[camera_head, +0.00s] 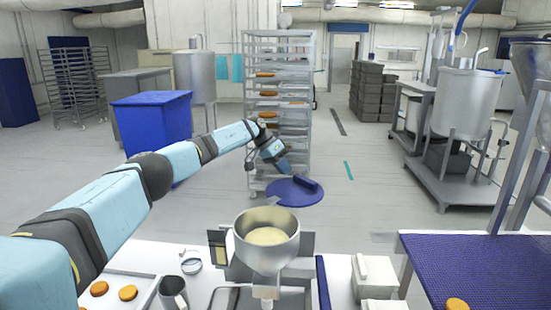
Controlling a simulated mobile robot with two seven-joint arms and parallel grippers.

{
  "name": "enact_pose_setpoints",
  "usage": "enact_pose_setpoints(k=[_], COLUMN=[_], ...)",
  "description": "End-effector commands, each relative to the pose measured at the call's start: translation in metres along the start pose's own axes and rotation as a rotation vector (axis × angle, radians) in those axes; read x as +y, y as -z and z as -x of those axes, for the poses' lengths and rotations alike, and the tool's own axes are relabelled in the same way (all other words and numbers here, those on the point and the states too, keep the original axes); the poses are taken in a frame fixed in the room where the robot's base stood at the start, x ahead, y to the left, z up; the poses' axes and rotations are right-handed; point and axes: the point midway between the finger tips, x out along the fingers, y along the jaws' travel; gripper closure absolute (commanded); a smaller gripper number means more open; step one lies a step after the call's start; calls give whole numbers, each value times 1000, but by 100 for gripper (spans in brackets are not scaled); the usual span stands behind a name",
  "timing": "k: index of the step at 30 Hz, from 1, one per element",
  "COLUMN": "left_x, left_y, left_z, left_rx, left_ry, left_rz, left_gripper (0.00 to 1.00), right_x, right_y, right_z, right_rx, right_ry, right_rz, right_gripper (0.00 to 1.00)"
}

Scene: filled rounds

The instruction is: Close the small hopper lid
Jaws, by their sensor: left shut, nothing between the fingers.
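The small hopper (267,250) is a round metal bowl on the white table in front of me, with pale yellow filling inside. Its mouth is uncovered. The lid (285,198) looks like a round blue disc with a dark blue bar-shaped handle (308,185). It shows just behind the bowl, swung away from the mouth. My left arm reaches in from the left, and my left gripper (285,168) is shut and empty just above and behind the lid's far edge. I cannot tell whether it touches the lid. My right gripper is out of view.
A metal jug (173,294) and a tray (120,285) with orange-brown rounds are at the front left. A white box (373,276) stands right of the hopper. A blue conveyor belt (475,262) is at the right. A rack (280,95) stands behind my gripper.

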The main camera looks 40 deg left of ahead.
Motion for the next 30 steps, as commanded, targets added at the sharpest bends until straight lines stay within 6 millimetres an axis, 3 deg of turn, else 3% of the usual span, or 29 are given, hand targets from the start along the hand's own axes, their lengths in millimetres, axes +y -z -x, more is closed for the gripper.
enact_pose_setpoints(k=[6,22,30], left_x=[16,20,33], left_y=[0,0,8], left_z=[-8,-11,-18], left_rx=[-1,-4,-48], left_ry=[1,-4,-47], left_rz=[-1,-7,-84], left_gripper=[100,100,100], right_x=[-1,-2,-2], right_y=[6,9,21], right_z=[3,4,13], right_rx=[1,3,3], right_ry=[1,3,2], right_rz=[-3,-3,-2], right_gripper=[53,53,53])
